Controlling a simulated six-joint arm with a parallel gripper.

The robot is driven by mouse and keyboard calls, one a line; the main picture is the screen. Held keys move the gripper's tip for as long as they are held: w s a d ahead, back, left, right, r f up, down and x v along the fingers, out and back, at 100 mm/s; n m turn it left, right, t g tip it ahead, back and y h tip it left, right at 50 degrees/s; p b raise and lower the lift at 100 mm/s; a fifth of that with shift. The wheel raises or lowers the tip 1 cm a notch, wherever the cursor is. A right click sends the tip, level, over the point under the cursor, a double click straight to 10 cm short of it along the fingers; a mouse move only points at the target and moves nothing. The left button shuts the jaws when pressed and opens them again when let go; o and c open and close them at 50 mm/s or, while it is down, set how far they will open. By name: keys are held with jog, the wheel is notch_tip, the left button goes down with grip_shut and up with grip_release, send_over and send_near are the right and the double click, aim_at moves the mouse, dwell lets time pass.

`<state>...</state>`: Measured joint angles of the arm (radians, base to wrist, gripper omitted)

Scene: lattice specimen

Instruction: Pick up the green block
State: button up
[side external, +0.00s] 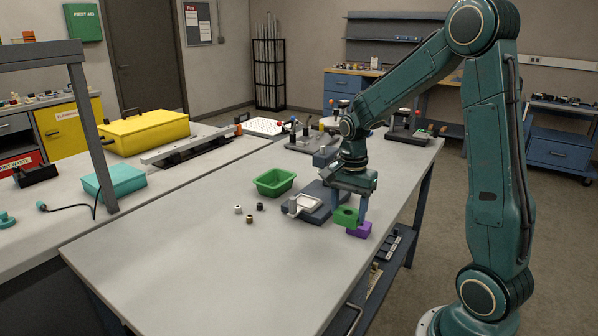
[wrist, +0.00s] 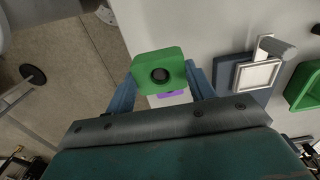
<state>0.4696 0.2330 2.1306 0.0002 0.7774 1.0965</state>
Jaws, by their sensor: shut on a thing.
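The green block (side external: 345,217) has a round dark hole in its top face. My gripper (side external: 350,212) is shut on it, with a blue finger on either side. In the wrist view the green block (wrist: 159,72) sits between the two fingers of my gripper (wrist: 160,80). A purple block (side external: 359,229) stands near the table's edge, just below and beside the green block; I cannot tell whether they touch. In the wrist view most of the purple block (wrist: 174,95) is hidden behind the green block.
A grey-blue fixture with a white square frame (side external: 303,205) stands just left of my gripper. A green bin (side external: 274,182) is behind it. The front left of the table (side external: 190,270) is clear.

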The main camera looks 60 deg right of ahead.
aim_at(348, 215)
notch_tip(348, 215, up, 12)
jog(key=shift+f, duration=0.2)
dwell(0.7)
jog(key=w+d+f, duration=0.4)
jog(key=w, duration=0.4)
jog(key=w+d+f, duration=0.4)
jog(key=w+f, duration=0.1)
jog(key=w, duration=0.4)
jog(key=shift+w+d+f, duration=0.15)
jog(key=shift+w+d, duration=0.1)
jog(key=shift+w, duration=0.05)
jog(key=shift+f, duration=0.15)
jog(key=shift+f, duration=2.45)
